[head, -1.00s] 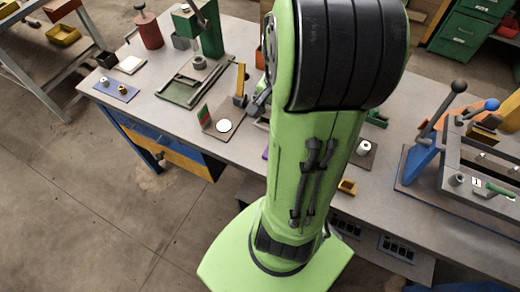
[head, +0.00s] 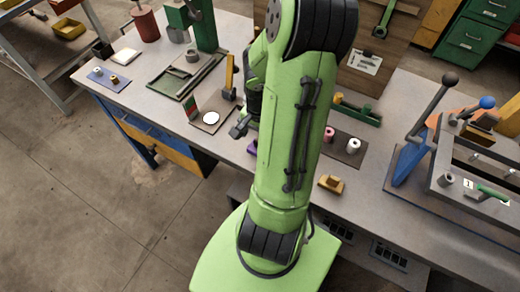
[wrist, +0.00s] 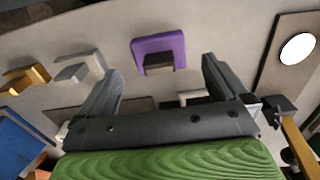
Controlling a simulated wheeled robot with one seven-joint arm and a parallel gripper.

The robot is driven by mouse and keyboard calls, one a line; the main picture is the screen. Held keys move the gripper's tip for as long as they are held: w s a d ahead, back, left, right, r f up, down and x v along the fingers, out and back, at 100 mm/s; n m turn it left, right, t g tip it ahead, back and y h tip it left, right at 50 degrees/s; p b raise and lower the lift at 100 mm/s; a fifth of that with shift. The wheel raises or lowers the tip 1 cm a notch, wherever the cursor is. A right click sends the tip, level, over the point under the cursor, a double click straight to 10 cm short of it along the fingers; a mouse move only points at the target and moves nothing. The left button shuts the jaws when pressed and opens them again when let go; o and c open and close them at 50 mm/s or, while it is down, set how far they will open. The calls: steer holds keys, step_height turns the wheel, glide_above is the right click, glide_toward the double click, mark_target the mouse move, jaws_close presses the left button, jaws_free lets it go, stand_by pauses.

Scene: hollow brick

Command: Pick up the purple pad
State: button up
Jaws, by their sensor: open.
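The purple pad (wrist: 159,45) lies on the grey workbench in the wrist view, with a small dark block-like part on its near side. It sits ahead of and between the two fingers of my gripper (wrist: 158,80), which are spread apart and empty. In the head view only a small purple edge (head: 252,147) shows beside my green arm, which hides the rest. My gripper (head: 240,128) shows in the head view left of the arm, above the bench.
A plate with a white disc (head: 211,118) stands left of my gripper. A yellow block (head: 331,184) and a dark mat (head: 342,147) with spools lie right of my arm. A blue lever fixture (head: 410,160) stands farther right.

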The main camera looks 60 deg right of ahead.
steer(key=f, duration=0.2)
steer(key=f+b, duration=0.1)
steer(key=f, duration=0.1)
steer(key=shift+d+f, duration=0.2)
steer(key=shift+f, duration=0.15)
steer(key=shift+r, duration=0.1)
steer(key=shift+c, duration=0.5)
steer(key=c, duration=1)
step_height(320, 180, up, 10)
steer(key=p, duration=0.3)
steer(key=shift+c, duration=0.2)
